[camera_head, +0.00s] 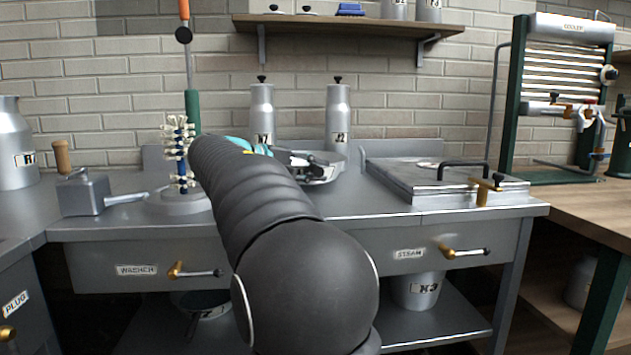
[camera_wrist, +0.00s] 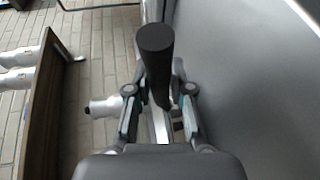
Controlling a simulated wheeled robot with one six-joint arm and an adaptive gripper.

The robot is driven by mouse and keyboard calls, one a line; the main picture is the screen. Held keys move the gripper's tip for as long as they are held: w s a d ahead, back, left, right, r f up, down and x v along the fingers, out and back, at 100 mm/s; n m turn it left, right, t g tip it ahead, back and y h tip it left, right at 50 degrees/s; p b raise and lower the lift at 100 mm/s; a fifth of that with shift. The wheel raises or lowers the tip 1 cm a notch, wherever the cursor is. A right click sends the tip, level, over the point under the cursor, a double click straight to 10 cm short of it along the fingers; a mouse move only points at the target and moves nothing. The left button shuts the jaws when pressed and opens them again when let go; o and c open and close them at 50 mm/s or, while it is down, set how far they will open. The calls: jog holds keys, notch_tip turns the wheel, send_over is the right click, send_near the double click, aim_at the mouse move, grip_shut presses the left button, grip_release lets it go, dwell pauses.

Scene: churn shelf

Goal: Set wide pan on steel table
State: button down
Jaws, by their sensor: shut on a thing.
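In the wrist view my gripper (camera_wrist: 160,103) has its two fingers closed around a dark, round handle (camera_wrist: 155,58) that stands up between them. The body of the wide pan is not clearly visible there. In the head view my arm covers much of the middle, and silver and dark shapes (camera_head: 318,168) show just past its end, low over the steel table. I cannot tell pan from gripper in them, or whether the pan touches the table. The steel table (camera_head: 370,205) runs across the middle. A broad grey surface (camera_wrist: 255,100) fills the wrist view's right side.
Two canisters (camera_head: 262,112) (camera_head: 338,118) stand at the table's back. A rack of pegs (camera_head: 180,150) and a small grey box with a handle (camera_head: 85,193) stand left. A flat lidded unit (camera_head: 440,182) sits right. A wooden shelf (camera_head: 350,25) hangs above.

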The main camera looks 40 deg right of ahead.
jog(key=shift+f, duration=0.9)
jog(key=c, duration=1.5)
grip_release()
jog(key=shift+f, duration=0.2)
jog(key=o, duration=0.5)
jog(key=shift+c, duration=0.2)
jog(key=shift+r, duration=0.15)
jog(key=shift+a, duration=0.15)
jog(key=v, duration=1.1)
jog(key=shift+a+p, duration=0.3)
jog(key=shift+p, duration=0.1)
